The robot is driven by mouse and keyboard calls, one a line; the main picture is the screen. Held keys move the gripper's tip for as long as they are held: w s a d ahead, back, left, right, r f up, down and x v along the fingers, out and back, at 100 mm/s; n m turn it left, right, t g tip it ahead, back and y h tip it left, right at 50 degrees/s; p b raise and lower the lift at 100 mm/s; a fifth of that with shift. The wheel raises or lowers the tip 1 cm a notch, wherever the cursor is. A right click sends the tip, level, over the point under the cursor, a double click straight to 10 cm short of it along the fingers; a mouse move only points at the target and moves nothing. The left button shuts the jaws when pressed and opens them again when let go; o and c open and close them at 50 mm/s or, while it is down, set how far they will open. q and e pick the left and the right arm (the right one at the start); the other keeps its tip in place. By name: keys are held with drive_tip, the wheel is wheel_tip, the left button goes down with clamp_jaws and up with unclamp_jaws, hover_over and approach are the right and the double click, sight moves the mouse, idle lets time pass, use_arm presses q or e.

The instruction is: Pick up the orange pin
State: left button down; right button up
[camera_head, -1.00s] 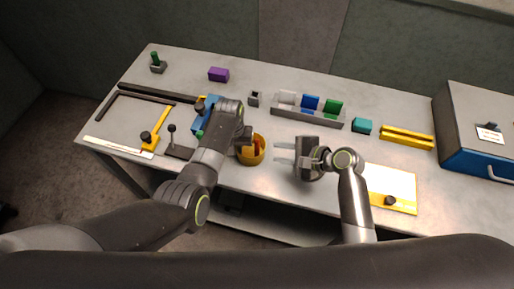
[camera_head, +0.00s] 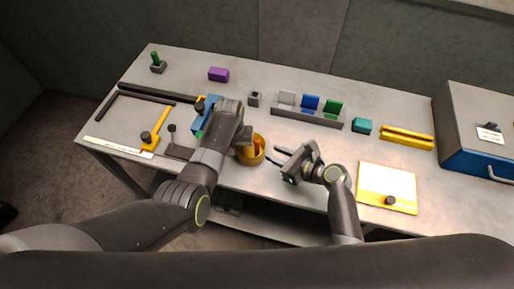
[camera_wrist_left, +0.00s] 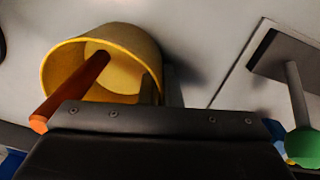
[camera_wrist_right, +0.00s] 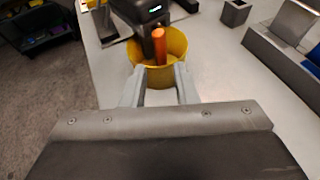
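The orange pin (camera_head: 257,147) leans inside the yellow cup (camera_head: 251,160) near the table's front edge. In the left wrist view the pin (camera_wrist_left: 75,88) rests across the cup's rim (camera_wrist_left: 135,45), with its end sticking out. My left gripper (camera_head: 246,136) is at the cup's rim, one finger inside and one outside, and appears shut on the cup's wall. My right gripper (camera_head: 277,155) is open and empty, just right of the cup. In the right wrist view its two fingers (camera_wrist_right: 160,82) are apart in front of the cup, with the pin (camera_wrist_right: 160,46) beyond them, not touched.
A grey rack (camera_head: 307,117) with white, blue and green plates stands behind. A small grey socket block (camera_head: 254,99) is behind the cup. A yellow-edged white board (camera_head: 387,188) lies right of my right arm. A blue-fronted box (camera_head: 465,150) stands at far right.

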sight(257, 149)
drive_tip(key=shift+x, duration=3.4)
drive_tip(key=shift+r, duration=0.15)
clamp_jaws()
